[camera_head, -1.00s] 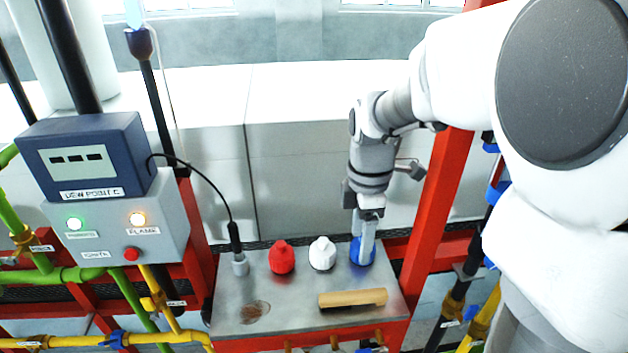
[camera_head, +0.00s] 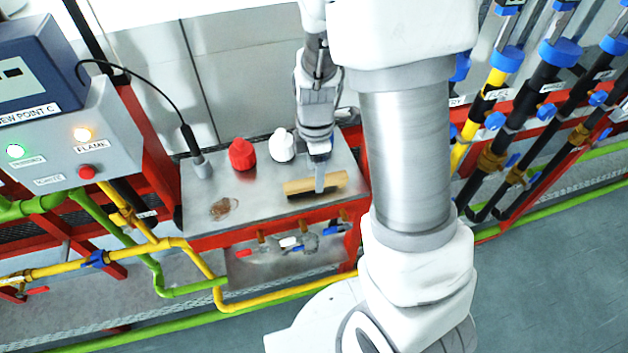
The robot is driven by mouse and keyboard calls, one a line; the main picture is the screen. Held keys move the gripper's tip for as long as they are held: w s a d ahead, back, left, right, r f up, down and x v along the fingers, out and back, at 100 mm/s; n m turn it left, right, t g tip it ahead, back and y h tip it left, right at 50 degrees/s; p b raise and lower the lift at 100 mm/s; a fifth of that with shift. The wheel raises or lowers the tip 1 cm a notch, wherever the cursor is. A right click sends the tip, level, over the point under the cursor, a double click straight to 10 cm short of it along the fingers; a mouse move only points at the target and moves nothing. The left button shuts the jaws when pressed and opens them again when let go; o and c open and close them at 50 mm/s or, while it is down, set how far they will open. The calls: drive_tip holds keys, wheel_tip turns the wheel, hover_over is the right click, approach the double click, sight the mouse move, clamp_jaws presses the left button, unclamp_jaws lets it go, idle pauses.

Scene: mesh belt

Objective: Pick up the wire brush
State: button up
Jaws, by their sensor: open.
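The wire brush (camera_head: 298,187) has a tan wooden handle, with dark bristles showing under its near edge. It lies on the metal-topped bench (camera_head: 262,203) near the front right edge. My gripper (camera_head: 320,188) is open and points down at the right half of the brush. One finger shows in front of the handle; the other is hidden. I cannot tell whether the fingers touch the brush.
A red bottle (camera_head: 242,155) and a white bottle (camera_head: 282,146) stand behind the brush. A probe (camera_head: 199,162) on a black cable stands at the bench's left. A brown stain (camera_head: 224,208) marks the front left. Valves and pipes run below the front edge.

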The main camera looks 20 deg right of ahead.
drive_tip(key=shift+a+f, duration=0.1)
drive_tip(key=shift+f, duration=1.6)
clamp_jaws()
